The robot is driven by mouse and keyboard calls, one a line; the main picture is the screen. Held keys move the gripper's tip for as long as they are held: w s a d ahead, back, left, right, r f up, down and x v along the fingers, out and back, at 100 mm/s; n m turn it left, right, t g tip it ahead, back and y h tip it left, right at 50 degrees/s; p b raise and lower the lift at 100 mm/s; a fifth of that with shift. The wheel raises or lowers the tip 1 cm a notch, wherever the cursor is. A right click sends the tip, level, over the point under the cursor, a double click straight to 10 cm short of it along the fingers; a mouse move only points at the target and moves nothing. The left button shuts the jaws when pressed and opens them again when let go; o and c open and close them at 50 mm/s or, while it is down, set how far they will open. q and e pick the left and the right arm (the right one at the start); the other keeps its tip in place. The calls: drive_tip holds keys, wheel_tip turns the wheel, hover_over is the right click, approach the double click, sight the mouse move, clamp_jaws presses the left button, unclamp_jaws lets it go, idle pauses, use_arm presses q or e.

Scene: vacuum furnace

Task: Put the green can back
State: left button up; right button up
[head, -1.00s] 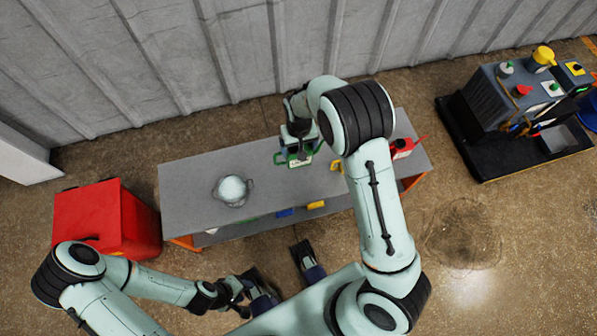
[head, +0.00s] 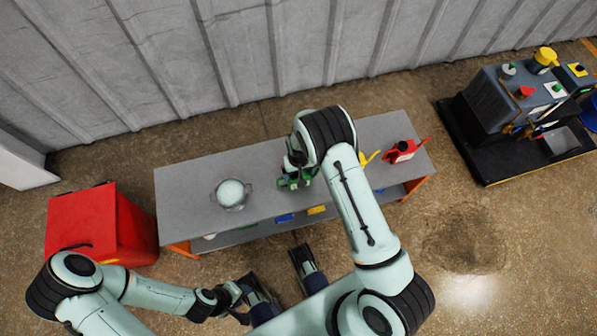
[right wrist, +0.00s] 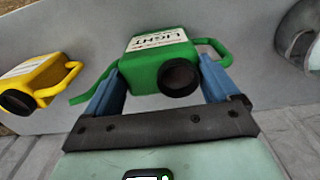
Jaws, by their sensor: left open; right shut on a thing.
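The green can (head: 286,184) is in my right gripper (head: 296,172), over the front part of the grey workbench in the head view. In the right wrist view the green can (right wrist: 160,62) sits between the two blue fingers, its dark round cap facing the camera and a "LIGHT" label on top. The right gripper (right wrist: 165,88) is shut on it. I cannot tell whether the can touches the bench top. My left gripper (head: 236,294) is open and empty, low in front of the bench near my base.
The workbench (head: 185,195) holds a metal pot (head: 231,194) at left, a yellow can (head: 368,157) partly behind my arm, and a red can (head: 402,151) at right. Blue and yellow items sit on its lower shelf. A red bin (head: 90,225) stands left; a machine (head: 500,100) stands right.

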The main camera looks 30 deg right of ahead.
drive_tip(key=shift+f, duration=0.15)
drive_tip(key=o, duration=1.3)
drive_tip(key=shift+r, duration=0.2)
